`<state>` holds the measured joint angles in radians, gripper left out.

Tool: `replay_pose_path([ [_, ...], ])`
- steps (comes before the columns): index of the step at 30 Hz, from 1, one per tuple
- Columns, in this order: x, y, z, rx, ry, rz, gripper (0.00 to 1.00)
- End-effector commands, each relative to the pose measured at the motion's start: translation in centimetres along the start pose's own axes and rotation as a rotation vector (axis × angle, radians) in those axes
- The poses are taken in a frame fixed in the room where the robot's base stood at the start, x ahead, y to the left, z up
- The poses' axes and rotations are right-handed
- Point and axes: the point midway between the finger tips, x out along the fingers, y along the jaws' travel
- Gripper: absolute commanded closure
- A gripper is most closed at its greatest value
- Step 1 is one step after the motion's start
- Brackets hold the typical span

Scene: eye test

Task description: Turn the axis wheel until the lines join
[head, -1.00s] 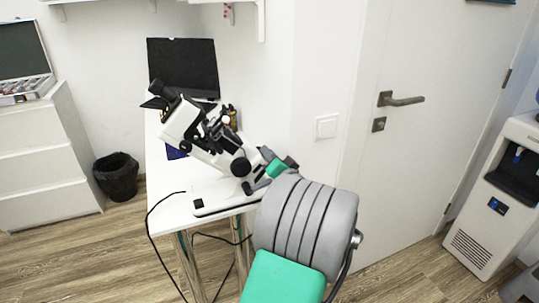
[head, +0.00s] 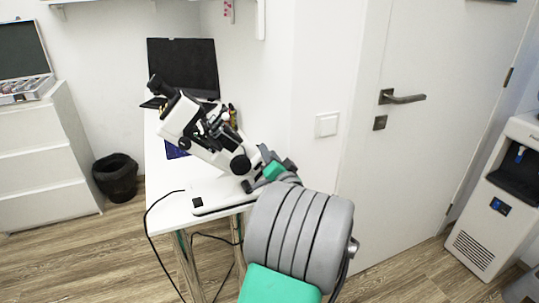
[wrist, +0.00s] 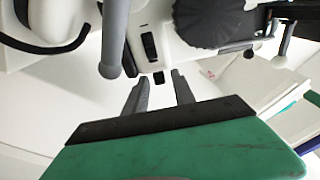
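A white eye instrument (head: 205,140) with black knobs stands tilted on its base on the white table (head: 168,192). A round black wheel (head: 240,165) sits on its near side; a large ridged black wheel (wrist: 208,22) shows at the top of the wrist view. I cannot tell for sure which is the axis wheel. In the head view my gripper (head: 248,186) is close to the instrument's lower right side, partly hidden by my arm. The lines are not visible.
A dark laptop (head: 183,66) stands at the back of the table. A black cable (head: 150,215) hangs off the front left. A wall with a light switch (head: 327,125) and a door (head: 430,70) are close on the right. A bin (head: 117,178) stands left.

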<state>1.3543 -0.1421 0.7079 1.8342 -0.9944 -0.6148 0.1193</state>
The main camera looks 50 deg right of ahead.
Motion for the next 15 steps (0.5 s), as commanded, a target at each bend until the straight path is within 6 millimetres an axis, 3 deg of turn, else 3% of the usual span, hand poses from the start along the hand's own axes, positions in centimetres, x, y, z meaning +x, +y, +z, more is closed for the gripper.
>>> replay_pose_path([
  [10,-0.4,0.0,0.0,0.001,0.0,0.0,0.64],
  [15,-3.4,0.2,-0.1,0.001,0.004,0.003,0.64],
])
